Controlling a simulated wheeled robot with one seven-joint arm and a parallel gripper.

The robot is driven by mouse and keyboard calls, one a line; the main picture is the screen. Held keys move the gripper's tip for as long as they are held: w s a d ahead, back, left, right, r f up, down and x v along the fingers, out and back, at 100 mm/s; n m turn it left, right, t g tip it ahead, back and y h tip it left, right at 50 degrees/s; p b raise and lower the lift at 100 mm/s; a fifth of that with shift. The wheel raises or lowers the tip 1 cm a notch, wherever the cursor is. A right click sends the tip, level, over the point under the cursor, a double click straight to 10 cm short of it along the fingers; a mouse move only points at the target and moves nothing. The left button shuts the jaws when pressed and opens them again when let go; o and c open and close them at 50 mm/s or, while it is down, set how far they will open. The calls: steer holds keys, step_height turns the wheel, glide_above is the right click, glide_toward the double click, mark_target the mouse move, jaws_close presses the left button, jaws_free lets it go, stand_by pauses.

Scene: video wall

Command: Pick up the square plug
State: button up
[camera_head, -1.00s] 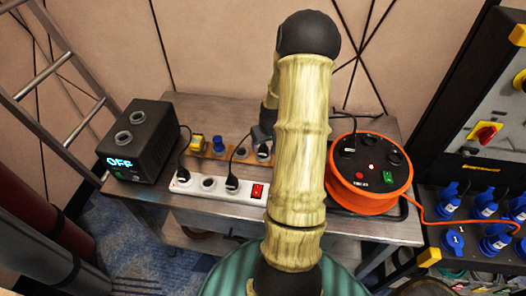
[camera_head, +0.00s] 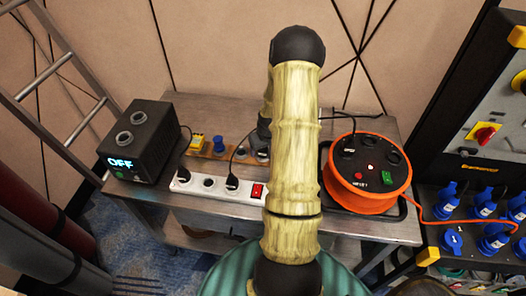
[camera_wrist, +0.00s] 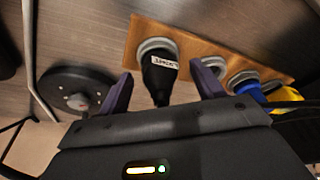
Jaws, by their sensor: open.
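A wooden socket board (camera_head: 205,151) lies on the metal table, and it also crosses the top of the wrist view (camera_wrist: 215,45). A black plug with a white label (camera_wrist: 160,72) stands at one end of the board, in a round socket. My gripper (camera_wrist: 163,70) is open, with one finger on each side of this plug and a gap on both sides. A blue plug (camera_head: 219,145) and a blocky yellow plug (camera_head: 196,142) are farther along the board. I cannot tell for certain which plug is the square one. My arm hides most of my gripper in the head view.
A white power strip (camera_head: 207,185) with black plugs lies along the table's front. A black box reading OFF (camera_head: 141,143) stands at the left. An orange cable reel (camera_head: 367,197) stands right of my arm. A dark panel with blue plugs (camera_head: 478,200) is at the far right.

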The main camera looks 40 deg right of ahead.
steer(key=shift+c, duration=0.3)
steer(key=c, duration=1.1)
steer(key=shift+r, duration=0.1)
step_height(320, 180, up, 10)
steer(key=shift+f+b, duration=0.1)
steer(key=shift+b, duration=0.2)
steer(key=shift+c, duration=0.2)
